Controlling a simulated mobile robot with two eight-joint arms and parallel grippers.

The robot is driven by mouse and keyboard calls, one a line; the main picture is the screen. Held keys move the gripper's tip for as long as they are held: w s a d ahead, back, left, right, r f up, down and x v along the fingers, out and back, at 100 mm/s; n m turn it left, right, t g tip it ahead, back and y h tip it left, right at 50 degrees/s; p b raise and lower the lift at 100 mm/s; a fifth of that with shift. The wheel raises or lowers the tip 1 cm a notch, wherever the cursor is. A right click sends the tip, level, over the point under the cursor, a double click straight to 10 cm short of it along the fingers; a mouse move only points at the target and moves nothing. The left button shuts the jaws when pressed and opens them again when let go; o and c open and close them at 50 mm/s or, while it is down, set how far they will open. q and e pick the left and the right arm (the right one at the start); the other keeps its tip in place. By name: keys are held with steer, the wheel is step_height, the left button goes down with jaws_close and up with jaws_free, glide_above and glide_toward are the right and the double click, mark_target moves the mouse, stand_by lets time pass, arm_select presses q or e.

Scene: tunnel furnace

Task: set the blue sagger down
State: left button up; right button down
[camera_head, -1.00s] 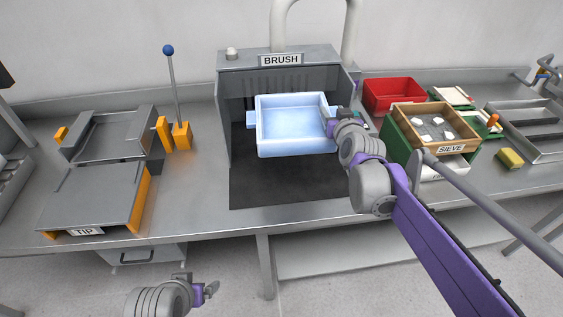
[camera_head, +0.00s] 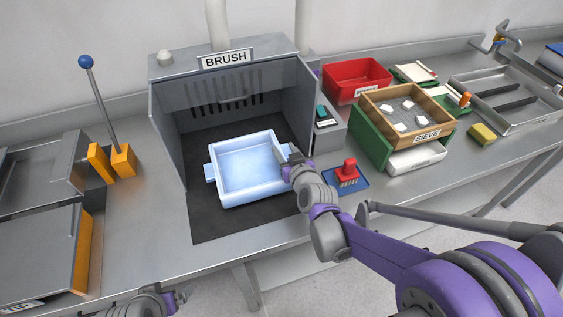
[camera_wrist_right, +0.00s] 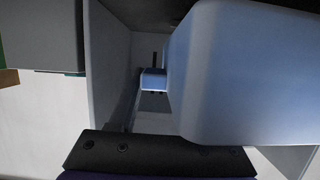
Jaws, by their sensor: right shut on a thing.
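The blue sagger (camera_head: 249,170) is a pale blue, shallow square tray with a small handle on its left side. It is over the dark mat of the BRUSH booth, upright and roughly level; I cannot tell whether its base touches the mat. My right gripper (camera_head: 292,163) is shut on its right side, where the gripper hides the grip point. In the right wrist view the sagger's wall (camera_wrist_right: 235,75) fills the right side. My left gripper (camera_head: 182,297) is low at the bottom edge, apart from everything, its jaws too small to read.
The BRUSH booth (camera_head: 168,130) has walls at the back and both sides. Dark mat (camera_head: 215,228) lies bare in front. A red-handled brush (camera_head: 347,172) lies right of it. The wooden sieve (camera_head: 440,118) and red bin (camera_head: 345,72) stand farther right. A blue-knobbed lever (camera_head: 98,100) stands left.

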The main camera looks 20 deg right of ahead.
step_height(320, 180, down, 4)
steer(key=shift+w+f+b, duration=0.1)
steer(key=shift+w+b, duration=0.05)
steer(key=shift+b, duration=0.25)
steer(key=c, duration=0.8)
jaws_free()
steer(key=shift+f, duration=0.15)
steer(key=o, duration=0.5)
steer(key=shift+c, duration=0.2)
